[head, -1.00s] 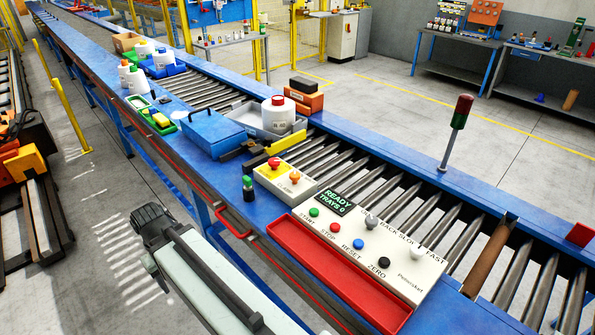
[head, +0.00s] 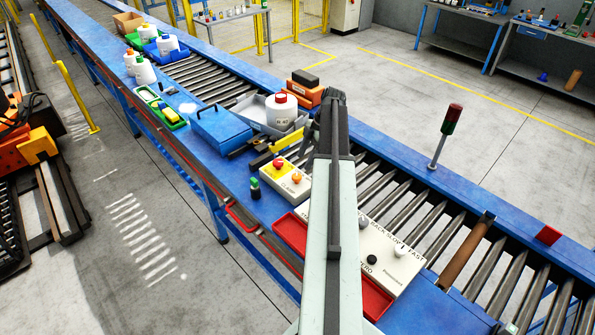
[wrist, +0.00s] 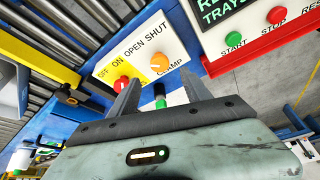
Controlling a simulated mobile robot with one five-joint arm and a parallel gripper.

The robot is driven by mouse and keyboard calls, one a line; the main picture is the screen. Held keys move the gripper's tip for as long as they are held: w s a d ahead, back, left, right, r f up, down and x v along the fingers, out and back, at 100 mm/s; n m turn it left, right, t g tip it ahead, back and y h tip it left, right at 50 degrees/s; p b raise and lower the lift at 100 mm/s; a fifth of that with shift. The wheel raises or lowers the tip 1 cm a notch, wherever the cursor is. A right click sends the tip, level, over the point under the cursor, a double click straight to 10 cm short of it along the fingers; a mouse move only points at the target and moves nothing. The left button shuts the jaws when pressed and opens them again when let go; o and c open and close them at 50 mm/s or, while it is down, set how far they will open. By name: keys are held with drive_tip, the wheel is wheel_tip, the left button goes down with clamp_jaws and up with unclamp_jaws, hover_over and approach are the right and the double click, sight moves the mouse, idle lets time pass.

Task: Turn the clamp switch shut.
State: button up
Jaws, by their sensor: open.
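The clamp switch (wrist: 160,62) is an orange knob on a small white and yellow box, under the words OPEN SHUT and beside CLAMP. It also shows in the head view (head: 296,178). I cannot tell which way its pointer is turned. A red-orange knob (wrist: 121,83) sits beside it under OFF ON. My gripper (wrist: 159,77) is open and empty in the wrist view, its fingertips by the near edge of the box and the clamp knob just beyond the gap between them. In the head view the gripper cannot be made out; my arm covers that area.
A dark bottle with a green cap (head: 254,188) stands beside the box and shows between my fingers in the wrist view. The larger control panel (head: 395,262) and red tray (head: 292,226) lie right of the box. A blue case (head: 217,127) and yellow-handled tool (head: 270,147) lie left.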

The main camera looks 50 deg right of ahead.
sight(297, 176)
drive_tip(key=b+x, duration=0.7)
drive_tip(key=x, duration=0.1)
drive_tip(key=shift+r, duration=0.1)
clamp_jaws()
